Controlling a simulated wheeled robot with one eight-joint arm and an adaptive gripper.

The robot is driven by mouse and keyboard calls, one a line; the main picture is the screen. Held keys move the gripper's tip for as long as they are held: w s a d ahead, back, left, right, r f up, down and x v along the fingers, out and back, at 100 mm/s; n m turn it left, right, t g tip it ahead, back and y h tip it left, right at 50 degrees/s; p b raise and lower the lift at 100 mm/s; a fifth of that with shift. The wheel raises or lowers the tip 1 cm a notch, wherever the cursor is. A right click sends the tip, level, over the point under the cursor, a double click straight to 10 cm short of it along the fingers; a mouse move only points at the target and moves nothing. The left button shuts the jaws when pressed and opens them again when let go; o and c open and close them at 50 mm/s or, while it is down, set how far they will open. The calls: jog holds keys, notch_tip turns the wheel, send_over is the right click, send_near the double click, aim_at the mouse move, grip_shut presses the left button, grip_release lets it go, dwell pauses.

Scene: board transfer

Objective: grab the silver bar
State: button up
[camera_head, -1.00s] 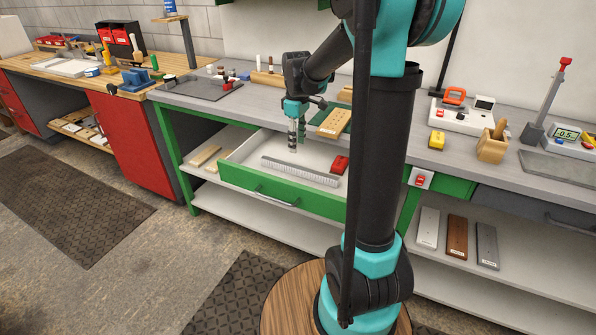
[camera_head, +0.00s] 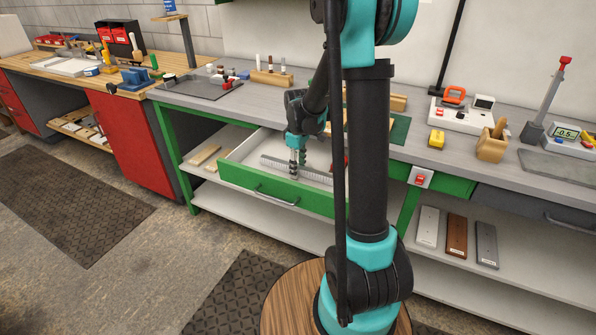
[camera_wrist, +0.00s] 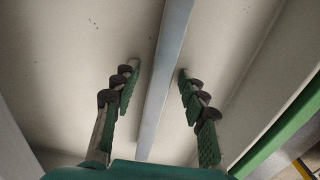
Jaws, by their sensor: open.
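The silver bar (camera_head: 276,164) lies lengthwise in the open drawer (camera_head: 236,178) with the green front. Its middle is partly hidden behind my gripper (camera_head: 298,171) in the head view. My gripper points down into the drawer, over the bar. In the wrist view the bar (camera_wrist: 166,75) runs between the two spread fingers of my gripper (camera_wrist: 158,72), with a gap on each side. The fingers are open and hold nothing. How far the fingertips are above the drawer floor is hard to tell.
A red object in the drawer is mostly hidden by my arm. On the bench above are a dark tray (camera_head: 200,87) and a wooden holder (camera_head: 492,147). Several bars (camera_head: 457,237) lie on the lower shelf at right.

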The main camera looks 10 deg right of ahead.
grip_shut()
dwell(0.5)
